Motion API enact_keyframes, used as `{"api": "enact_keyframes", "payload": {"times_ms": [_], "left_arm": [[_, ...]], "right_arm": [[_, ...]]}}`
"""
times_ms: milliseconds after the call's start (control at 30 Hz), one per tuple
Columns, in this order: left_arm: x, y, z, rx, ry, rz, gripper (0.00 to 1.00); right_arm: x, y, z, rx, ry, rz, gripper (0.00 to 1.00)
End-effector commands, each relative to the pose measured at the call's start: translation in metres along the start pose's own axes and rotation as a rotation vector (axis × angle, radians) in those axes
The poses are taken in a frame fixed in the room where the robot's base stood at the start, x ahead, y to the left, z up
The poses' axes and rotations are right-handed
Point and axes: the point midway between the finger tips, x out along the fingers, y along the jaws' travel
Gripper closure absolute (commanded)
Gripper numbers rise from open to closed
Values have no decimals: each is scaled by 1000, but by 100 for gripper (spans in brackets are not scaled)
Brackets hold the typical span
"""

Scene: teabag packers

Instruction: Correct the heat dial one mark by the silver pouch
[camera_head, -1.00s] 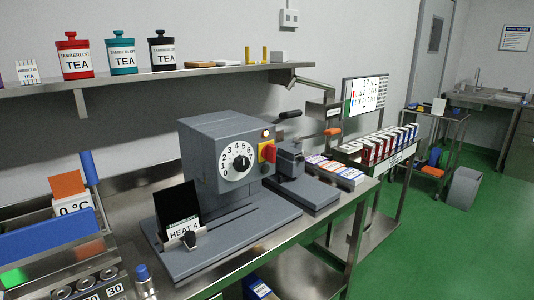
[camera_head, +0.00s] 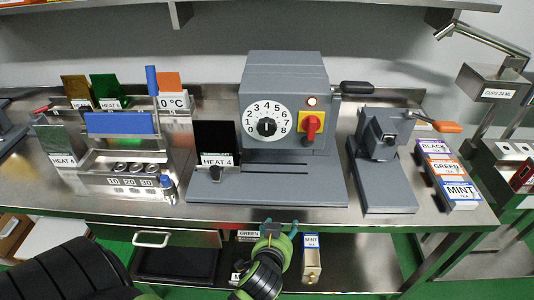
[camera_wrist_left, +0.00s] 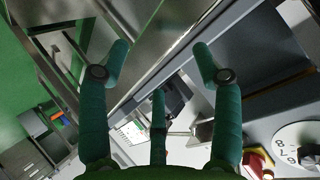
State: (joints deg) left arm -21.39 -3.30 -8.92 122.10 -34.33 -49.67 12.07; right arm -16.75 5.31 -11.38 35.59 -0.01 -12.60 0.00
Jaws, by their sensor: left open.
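The heat dial (camera_head: 267,127) is a white disc numbered 0 to 8 with a black knob, on the front of a grey sealing machine (camera_head: 287,80). I cannot tell which number its mark points to. It also shows at the right edge of the left wrist view (camera_wrist_left: 298,145). A black panel (camera_head: 215,138) with a HEAT 4 card stands left of the dial. A grey-green sample (camera_head: 55,138) in the left rack may be the silver pouch. My left gripper (camera_head: 281,229) is open and empty, in front of the bench edge below the machine. My right gripper is not in view.
A red and yellow switch (camera_head: 311,126) sits right of the dial. A grey press (camera_head: 385,150) and tea boxes (camera_head: 457,193) stand further right. A rack with a blue bar (camera_head: 120,123) stands left. A lower shelf (camera_head: 350,262) lies under the bench.

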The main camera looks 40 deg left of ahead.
Motion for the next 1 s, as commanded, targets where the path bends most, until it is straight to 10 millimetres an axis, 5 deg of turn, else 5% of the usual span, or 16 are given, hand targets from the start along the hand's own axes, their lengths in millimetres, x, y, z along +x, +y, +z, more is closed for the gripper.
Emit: {"api": "enact_keyframes", "payload": {"times_ms": [33,100,200,300,467,1000], "left_arm": [[-17,-22,-49,-37,104,-69,35],[-41,-51,-98,-77,226,-161,35],[-74,-87,-145,-122,356,-271,35],[-97,-109,-170,-150,433,-339,35],[-103,-124,-188,-159,472,-377,35],[-51,-147,-210,-159,469,-374,35]], "right_arm": [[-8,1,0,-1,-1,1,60],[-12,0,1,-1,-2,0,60],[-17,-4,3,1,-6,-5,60],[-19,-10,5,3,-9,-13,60],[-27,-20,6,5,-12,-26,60],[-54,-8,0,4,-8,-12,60]]}}
